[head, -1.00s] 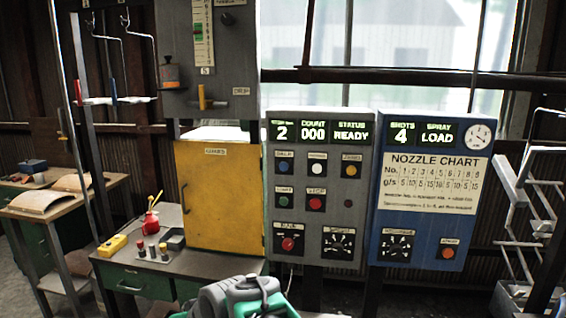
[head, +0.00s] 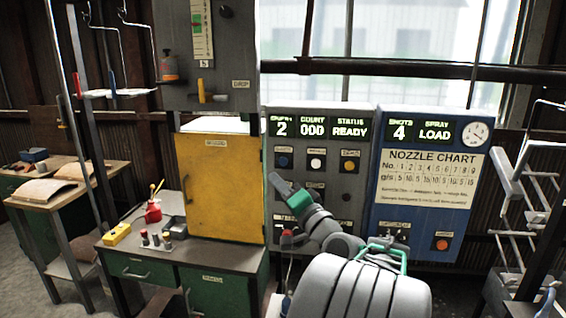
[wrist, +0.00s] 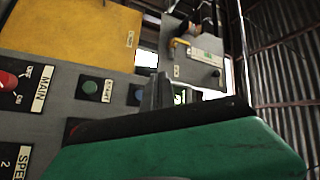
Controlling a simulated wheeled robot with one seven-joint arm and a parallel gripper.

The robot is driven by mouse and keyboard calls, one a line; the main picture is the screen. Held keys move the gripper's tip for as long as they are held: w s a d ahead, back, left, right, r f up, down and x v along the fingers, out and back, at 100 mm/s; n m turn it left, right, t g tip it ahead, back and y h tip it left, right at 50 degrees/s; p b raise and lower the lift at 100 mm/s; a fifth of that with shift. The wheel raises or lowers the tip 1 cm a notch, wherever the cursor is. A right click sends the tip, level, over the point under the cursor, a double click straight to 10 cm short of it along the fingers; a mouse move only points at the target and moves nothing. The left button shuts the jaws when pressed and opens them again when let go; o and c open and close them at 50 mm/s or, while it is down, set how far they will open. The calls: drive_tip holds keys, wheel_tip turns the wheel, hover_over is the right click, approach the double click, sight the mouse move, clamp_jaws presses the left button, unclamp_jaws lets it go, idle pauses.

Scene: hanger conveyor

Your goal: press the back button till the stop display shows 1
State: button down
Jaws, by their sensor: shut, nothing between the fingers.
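The grey control panel (head: 357,203) stands in the middle of the head view. The first window of its display (head: 282,129) shows 2; I take this as the stop display, though its caption is too small to read.
The green START button (wrist: 91,88) and red MAIN switch (wrist: 8,80) are close by in the wrist view. A yellow cabinet (head: 218,190) stands left of the panel. A blue panel (head: 415,225) with a nozzle chart stands right.

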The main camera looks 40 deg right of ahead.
sight(283, 162)
drive_tip(key=w+d, duration=0.1)
drive_tip(key=d, duration=0.1)
drive_tip(key=w+d+p, duration=0.1)
drive_tip(key=w+d, duration=0.1)
drive_tip(key=w+d+p, duration=0.1)
drive_tip(key=w+d, duration=0.1)
drive_tip(key=d, duration=0.1)
drive_tip(key=shift+w, duration=0.2)
idle(2.0)
drive_tip(key=shift+w+d, duration=0.25)
drive_tip(key=shift+d, duration=0.05)
